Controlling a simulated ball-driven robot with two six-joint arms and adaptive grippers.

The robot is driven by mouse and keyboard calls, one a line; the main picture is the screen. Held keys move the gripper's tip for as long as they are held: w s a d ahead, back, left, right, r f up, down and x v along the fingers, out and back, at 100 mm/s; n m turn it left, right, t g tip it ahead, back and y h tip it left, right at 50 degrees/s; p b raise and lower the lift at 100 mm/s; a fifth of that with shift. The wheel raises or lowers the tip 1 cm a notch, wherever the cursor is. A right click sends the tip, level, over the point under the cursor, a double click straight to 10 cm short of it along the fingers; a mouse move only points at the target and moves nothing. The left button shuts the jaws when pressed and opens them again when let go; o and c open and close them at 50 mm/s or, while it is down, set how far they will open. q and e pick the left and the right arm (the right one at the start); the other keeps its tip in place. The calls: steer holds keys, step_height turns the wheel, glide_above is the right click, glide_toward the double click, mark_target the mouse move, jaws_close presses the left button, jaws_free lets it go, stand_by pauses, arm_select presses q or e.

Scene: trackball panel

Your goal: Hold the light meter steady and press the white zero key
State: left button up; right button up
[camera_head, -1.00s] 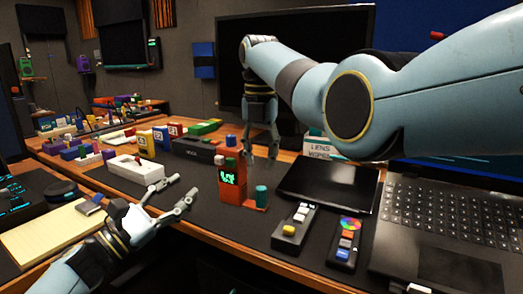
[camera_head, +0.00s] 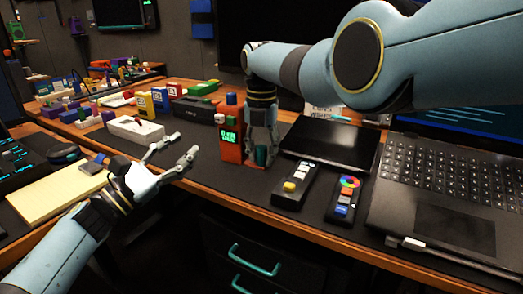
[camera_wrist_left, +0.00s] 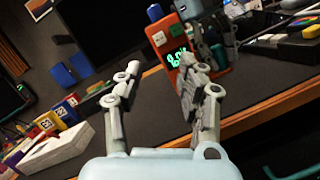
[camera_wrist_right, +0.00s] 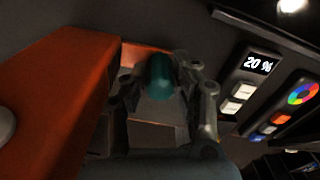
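The light meter (camera_head: 231,147) is an upright orange box with a lit green display and an orange foot carrying a teal post (camera_wrist_right: 160,78). In the left wrist view, a white key (camera_wrist_left: 159,38) and a green key (camera_wrist_left: 178,30) sit above the display. My right gripper (camera_head: 262,152) points down from above, its fingers on either side of the teal post; it looks open, with a small gap in the right wrist view. My left gripper (camera_head: 180,147) is open and empty, left of the meter and apart from it.
A remote with a yellow button (camera_head: 296,184) and a remote with a colour wheel (camera_head: 345,198) lie right of the meter. A black tablet (camera_head: 331,145) and laptop (camera_head: 440,190) are beyond. A white box (camera_head: 134,130) and yellow pad (camera_head: 55,192) lie left.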

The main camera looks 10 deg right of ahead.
jaws_close()
arm_select(q)
jaws_close()
stand_by(1.1)
